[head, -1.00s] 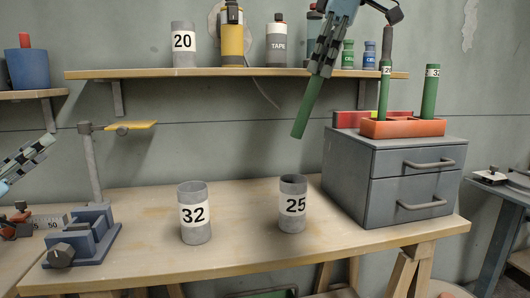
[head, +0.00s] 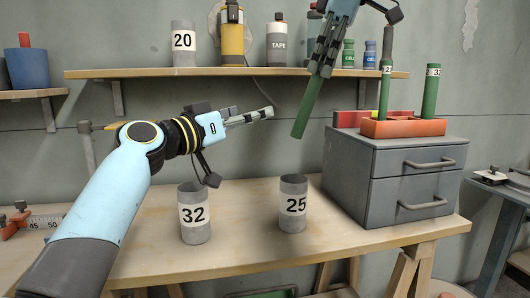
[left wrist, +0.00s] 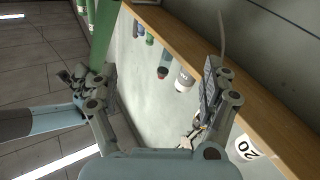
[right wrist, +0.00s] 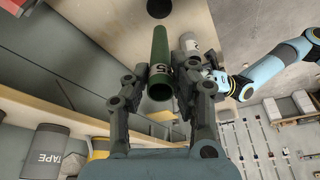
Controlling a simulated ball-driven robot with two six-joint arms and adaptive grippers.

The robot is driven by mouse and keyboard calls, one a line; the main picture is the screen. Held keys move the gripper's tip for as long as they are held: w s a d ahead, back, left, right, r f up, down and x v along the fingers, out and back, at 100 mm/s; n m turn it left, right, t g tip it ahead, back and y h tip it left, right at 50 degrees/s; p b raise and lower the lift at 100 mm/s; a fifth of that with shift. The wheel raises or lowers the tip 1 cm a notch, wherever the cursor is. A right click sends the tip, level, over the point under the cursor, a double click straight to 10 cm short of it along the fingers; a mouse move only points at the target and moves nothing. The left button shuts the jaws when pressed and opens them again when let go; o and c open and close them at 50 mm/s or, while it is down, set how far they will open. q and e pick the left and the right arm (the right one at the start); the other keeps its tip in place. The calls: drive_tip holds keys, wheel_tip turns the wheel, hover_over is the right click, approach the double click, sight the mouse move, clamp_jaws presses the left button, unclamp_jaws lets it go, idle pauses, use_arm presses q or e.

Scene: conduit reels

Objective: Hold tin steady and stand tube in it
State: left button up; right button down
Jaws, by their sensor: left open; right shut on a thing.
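My right gripper (head: 322,62), high in the head view, is shut on a green tube (head: 306,108), which hangs tilted above the bench. In the right wrist view the tube (right wrist: 160,52) sits between the fingers, with a label partly reading 5. The grey tin marked 25 (head: 293,205) stands upright on the bench below it. The grey tin marked 32 (head: 195,214) stands to its left. My left gripper (head: 250,117) is open and empty, above and between the two tins. In the left wrist view its fingers are spread, with the green tube (left wrist: 104,35) beyond one finger.
A wall shelf (head: 150,73) carries a tin marked 20 (head: 183,45) and several bottles. A grey drawer unit (head: 350,185) at right bears an orange tray (head: 400,129) with two green tubes standing in it. The bench between and in front of the tins is clear.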

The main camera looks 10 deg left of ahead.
use_arm(q)
drive_tip(key=s+d+f+m+g+h, duration=0.2)
drive_tip(key=s+d+f+m+g, duration=0.15)
drive_tip(key=f, duration=0.35)
approach(283, 185)
drive_tip(key=shift+m, duration=0.45)
drive_tip(key=x, duration=0.5)
drive_tip(key=shift+d, duration=0.2)
drive_tip(key=x, duration=0.7)
drive_tip(key=shift+w+d, duration=0.25)
use_arm(e)
drive_tip(key=shift+d, duration=0.1)
use_arm(q)
drive_tip(key=c, duration=1.2)
drive_tip(key=shift+c, duration=0.3)
use_arm(e)
wheel_tip(283, 185, down, 12)
drive_tip(key=shift+f, duration=0.15)
drive_tip(key=c, duration=1)
unclamp_jaws()
drive_tip(key=shift+c, duration=0.2)
